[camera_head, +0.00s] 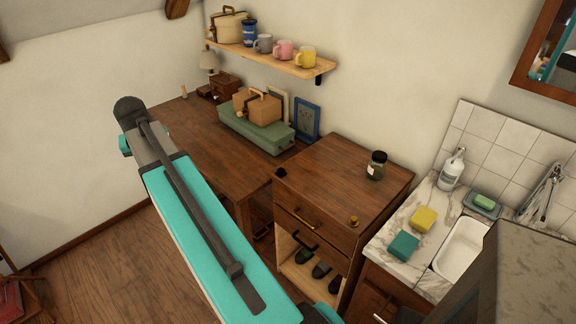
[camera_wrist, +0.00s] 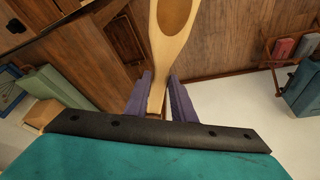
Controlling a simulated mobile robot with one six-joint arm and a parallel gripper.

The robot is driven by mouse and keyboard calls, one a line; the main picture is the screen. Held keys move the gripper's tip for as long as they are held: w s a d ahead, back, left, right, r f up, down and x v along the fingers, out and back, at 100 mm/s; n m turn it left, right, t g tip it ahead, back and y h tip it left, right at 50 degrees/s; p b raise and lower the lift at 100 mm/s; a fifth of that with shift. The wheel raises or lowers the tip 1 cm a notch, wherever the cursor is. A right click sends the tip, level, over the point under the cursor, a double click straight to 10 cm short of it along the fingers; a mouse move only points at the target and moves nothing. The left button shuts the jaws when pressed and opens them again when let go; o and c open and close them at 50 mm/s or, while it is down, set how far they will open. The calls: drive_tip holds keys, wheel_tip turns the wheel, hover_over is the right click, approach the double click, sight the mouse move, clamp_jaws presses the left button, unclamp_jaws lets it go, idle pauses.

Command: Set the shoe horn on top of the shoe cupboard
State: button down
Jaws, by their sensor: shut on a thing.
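The shoe horn (camera_wrist: 172,45) is a long piece of pale wood with a darker brown oval in its wider part. In the wrist view, my gripper (camera_wrist: 161,92) has its purple fingers shut on the narrow part of it. The wider part reaches away from the fingers past the top edge of that view. The shoe cupboard (camera_head: 325,180) is the dark wooden cabinet in the middle of the head view, with a drawer and dark shoes in its open lower part. Neither the shoe horn nor my gripper can be made out in the head view.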

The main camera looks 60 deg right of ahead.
drive_tip(key=s+d+f+m+g, duration=0.1)
drive_tip(key=s+d+f+m, duration=0.3)
drive_tip(key=s+d, duration=0.4)
drive_tip(key=s+d+f+m+g+h, duration=0.1)
drive_tip(key=s+d+f+m, duration=0.3)
drive_tip(key=d, duration=1.6)
drive_tip(key=s+d+f+m+g, duration=0.2)
drive_tip(key=s+d+f+m, duration=0.2)
drive_tip(key=s+d, duration=0.9)
drive_tip(key=shift+d+m+h, duration=0.3)
drive_tip(key=shift+d+m, duration=0.1)
drive_tip(key=shift+d, duration=0.05)
drive_tip(key=shift+s+d+f, duration=0.1)
drive_tip(key=shift+s+d, duration=0.05)
drive_tip(key=shift+s, duration=0.05)
drive_tip(key=s+d+p, duration=0.2)
drive_tip(key=s+d, duration=0.1)
drive_tip(key=s+d+f+p, duration=0.1)
drive_tip(key=s+d+p, duration=0.1)
drive_tip(key=s+d, duration=0.2)
drive_tip(key=s+d+p, duration=0.2)
drive_tip(key=s+d, duration=0.1)
drive_tip(key=s, duration=0.1)
drive_tip(key=shift+s+d+f, duration=0.15)
drive_tip(key=shift+s+d, duration=0.05)
drive_tip(key=shift+s, duration=0.05)
drive_tip(key=shift+s+d+f, duration=0.1)
drive_tip(key=shift+s+d, duration=0.05)
drive_tip(key=shift+s, duration=0.05)
